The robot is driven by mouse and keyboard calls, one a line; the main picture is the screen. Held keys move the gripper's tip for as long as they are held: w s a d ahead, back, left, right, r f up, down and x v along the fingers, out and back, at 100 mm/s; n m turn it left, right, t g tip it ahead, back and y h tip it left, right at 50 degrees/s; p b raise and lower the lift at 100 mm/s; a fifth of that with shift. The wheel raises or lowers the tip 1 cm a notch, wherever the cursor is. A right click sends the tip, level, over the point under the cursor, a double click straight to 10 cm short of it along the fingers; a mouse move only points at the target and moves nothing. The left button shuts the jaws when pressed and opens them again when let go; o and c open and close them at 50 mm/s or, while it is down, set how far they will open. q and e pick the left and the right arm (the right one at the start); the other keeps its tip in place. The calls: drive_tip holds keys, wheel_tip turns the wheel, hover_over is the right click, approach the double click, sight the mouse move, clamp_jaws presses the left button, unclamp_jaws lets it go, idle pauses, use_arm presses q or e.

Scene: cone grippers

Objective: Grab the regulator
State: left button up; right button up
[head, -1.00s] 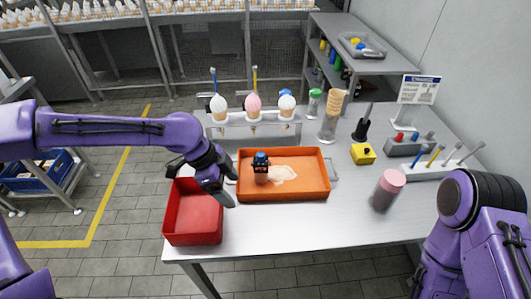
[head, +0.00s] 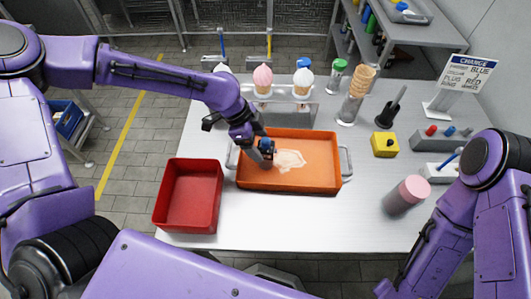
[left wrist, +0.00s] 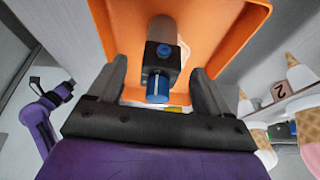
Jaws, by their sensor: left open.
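The regulator (head: 267,146) is a small black block with a blue knob, on a brownish cylinder in the orange tray (head: 320,187). In the left wrist view the regulator (left wrist: 163,60) shows between my left fingers, its blue knob toward the palm. My left gripper (left wrist: 160,78) is open, with a visible gap between each finger and the regulator. In the head view my left gripper (head: 258,142) is over the tray's left part and hides some of the regulator. My right arm shows at the right, but its gripper is out of view.
A red bin (head: 190,196) stands left of the tray. Behind is a rack with ice cream cones (head: 263,80). A yellow box (head: 384,144), a pink-lidded jar (head: 408,194) and a sign (head: 466,80) stand right. The table front is clear.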

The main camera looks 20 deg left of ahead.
sight(266, 150)
use_arm(q)
drive_tip(key=x, duration=0.5)
drive_tip(key=shift+w+d+r+p, duration=0.15)
drive_tip(key=shift+d+p, duration=0.05)
drive_tip(key=shift+p, duration=0.15)
drive_tip(key=shift+s+r, duration=0.1)
drive_tip(key=shift+s, duration=0.1)
drive_tip(key=shift+c, duration=0.4)
drive_tip(key=shift+w, duration=0.1)
drive_tip(key=c, duration=1)
drive_tip(key=shift+c, duration=0.8)
